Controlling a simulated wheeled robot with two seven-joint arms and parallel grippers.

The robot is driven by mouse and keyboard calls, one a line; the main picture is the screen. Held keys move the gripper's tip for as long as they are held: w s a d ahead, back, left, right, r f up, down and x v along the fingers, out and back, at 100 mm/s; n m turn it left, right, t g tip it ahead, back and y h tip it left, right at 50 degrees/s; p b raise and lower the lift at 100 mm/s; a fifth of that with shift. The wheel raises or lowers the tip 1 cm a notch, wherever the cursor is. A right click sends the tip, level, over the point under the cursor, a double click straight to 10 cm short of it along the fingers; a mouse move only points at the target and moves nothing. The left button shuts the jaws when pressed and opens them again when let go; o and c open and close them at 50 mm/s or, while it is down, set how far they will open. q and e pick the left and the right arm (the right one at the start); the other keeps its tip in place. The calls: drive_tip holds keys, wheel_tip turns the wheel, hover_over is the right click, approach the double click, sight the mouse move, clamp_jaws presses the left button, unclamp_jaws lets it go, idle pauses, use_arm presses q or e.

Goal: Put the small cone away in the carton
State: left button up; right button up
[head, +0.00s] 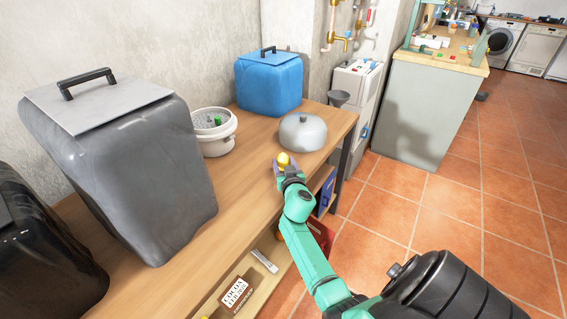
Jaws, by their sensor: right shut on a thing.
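My right gripper (281,165) is over the wooden table near its front edge, just in front of a grey round lidded pot. It is shut on a small yellow thing (284,159), which sticks up from the fingers. This may be the small cone, but it is too small and partly hidden for me to tell its shape. I cannot make out a carton for it in this view. My left gripper is not in view.
The table (237,186) holds a grey lidded bin (140,170), a white strainer pot (218,140), a blue lidded bin (270,85) and the grey pot (303,132). A cocoa box (236,293) is on the lower shelf. Tiled floor (400,205) lies open to the right.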

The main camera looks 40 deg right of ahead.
sight(284, 161)
wheel_tip(284, 161, up, 9)
drive_tip(key=p, duration=0.5)
wheel_tip(284, 161, up, 10)
drive_tip(key=p, duration=0.2)
drive_tip(key=shift+f, duration=0.15)
